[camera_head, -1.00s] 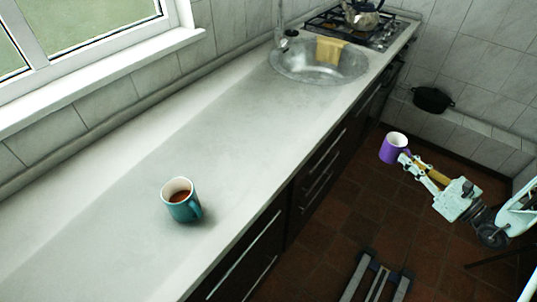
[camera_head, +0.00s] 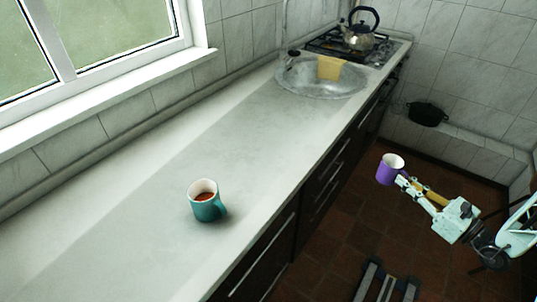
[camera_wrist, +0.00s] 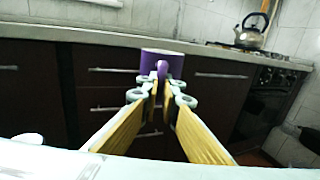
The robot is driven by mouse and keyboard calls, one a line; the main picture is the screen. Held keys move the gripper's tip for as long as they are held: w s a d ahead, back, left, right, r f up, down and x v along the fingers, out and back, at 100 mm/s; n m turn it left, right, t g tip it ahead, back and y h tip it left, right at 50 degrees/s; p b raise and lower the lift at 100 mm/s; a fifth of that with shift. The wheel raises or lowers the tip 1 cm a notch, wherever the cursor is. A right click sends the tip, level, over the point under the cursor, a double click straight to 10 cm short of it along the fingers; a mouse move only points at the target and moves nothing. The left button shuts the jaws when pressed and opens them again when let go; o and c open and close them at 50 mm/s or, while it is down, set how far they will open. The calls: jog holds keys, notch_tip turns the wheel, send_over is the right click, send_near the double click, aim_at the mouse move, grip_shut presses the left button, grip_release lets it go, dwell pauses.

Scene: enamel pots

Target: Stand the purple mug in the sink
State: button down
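The purple mug (camera_head: 388,172) is upright, white inside, held in the air over the floor to the right of the counter. My gripper (camera_head: 405,184) is shut on the mug. In the wrist view the fingertips (camera_wrist: 161,88) pinch the mug's handle, and the purple mug (camera_wrist: 150,58) shows beyond them, in front of the counter edge. The round metal sink (camera_head: 310,84) is set in the counter further back, with a yellow cloth (camera_head: 330,67) over its rim. It cannot be seen in the wrist view.
A teal mug (camera_head: 206,203) with brown contents stands on the near counter (camera_head: 150,230). A kettle (camera_head: 357,37) sits on the stove behind the sink. A tap (camera_head: 289,58) stands at the sink's left. A black pot (camera_head: 427,113) is by the back wall. Counter between mug and sink is clear.

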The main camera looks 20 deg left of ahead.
jog(key=shift+a+r, duration=0.1)
jog(key=s+a+r+n+g+y+p, duration=0.1)
jog(key=s+a+r+n+g+p, duration=0.1)
jog(key=a+r, duration=0.3)
jog(key=s+a+r+n+g+y+p, duration=0.1)
jog(key=s+a+r+g+p, duration=0.3)
jog(key=a, duration=0.7)
jog(key=s+a+r+n+g+y+p, duration=0.1)
jog(key=s+a+r+n+g+p, duration=0.2)
jog(key=s+a+r+p, duration=0.2)
jog(key=a+r, duration=0.2)
jog(key=a, duration=0.1)
jog(key=shift+a, duration=0.15)
jog(key=shift+s+a, duration=0.1)
jog(key=shift+a, duration=0.05)
jog(key=shift+w+a+f+b, duration=0.15)
jog(key=shift+a+f+b, duration=0.1)
jog(key=shift+a, duration=2.05)
jog(key=shift+w+a+f+b, duration=0.1)
jog(key=shift+a+f+b, duration=0.1)
jog(key=shift+a, duration=2.15)
jog(key=shift+w+a+f+b, duration=0.15)
jog(key=shift+a+f+b, duration=0.1)
jog(key=shift+a, duration=2.05)
jog(key=shift+a, duration=0.15)
